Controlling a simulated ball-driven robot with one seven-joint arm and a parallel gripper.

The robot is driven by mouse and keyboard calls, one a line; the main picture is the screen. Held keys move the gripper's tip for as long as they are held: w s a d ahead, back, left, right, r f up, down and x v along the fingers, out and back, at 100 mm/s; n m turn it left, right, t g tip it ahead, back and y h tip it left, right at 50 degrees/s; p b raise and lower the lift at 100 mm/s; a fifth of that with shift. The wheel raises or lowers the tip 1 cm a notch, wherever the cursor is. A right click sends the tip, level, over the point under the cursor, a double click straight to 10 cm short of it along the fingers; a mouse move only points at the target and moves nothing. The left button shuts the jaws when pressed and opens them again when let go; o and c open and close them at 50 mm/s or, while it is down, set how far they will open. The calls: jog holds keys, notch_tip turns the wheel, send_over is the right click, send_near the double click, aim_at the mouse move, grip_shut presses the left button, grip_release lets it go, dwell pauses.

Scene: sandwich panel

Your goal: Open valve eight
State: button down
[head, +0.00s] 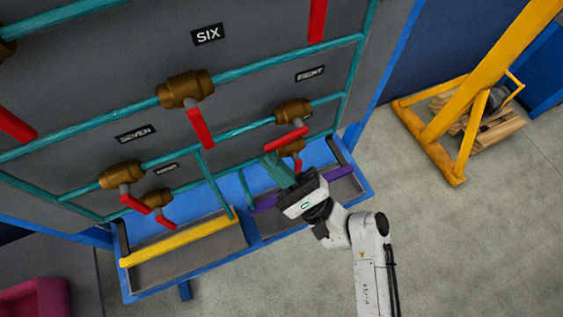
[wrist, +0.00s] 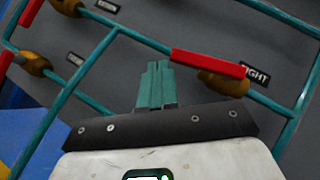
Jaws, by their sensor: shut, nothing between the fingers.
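The plate EIGHT (head: 310,74) is at the panel's upper right, with a brass valve (head: 293,111) below it on a teal pipe. Its red handle (head: 287,139) slants from lower left to upper right, roughly along the pipe. In the wrist view the handle (wrist: 207,63) lies right of my fingers, beside the EIGHT plate (wrist: 257,76). My gripper (head: 272,160) has its teal fingers together and empty, just below the handle's left end in the head view. I cannot tell whether they touch it. The fingers also show in the wrist view (wrist: 157,68).
Another brass valve (head: 291,148) sits just below, partly hidden by my gripper. Valve six (head: 185,89) and valve seven (head: 121,175) are left. A blue-framed tray with a yellow bar (head: 180,241) and a purple bar (head: 263,205) juts out below.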

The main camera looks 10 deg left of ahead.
jog(key=shift+s+a+r, duration=0.25)
jog(key=shift+a+r, duration=0.1)
jog(key=shift+r, duration=0.35)
jog(key=shift+r, duration=0.1)
dwell(0.4)
jog(key=s+d+f+b, duration=0.2)
jog(key=f+b, duration=0.1)
jog(key=f, duration=0.2)
jog(key=s+d+f+b, duration=0.2)
jog(key=d+f+b, duration=0.1)
jog(key=f, duration=0.3)
jog(key=shift+s+d+b, duration=0.3)
jog(key=shift+s+b, duration=0.05)
jog(key=shift+b, duration=0.2)
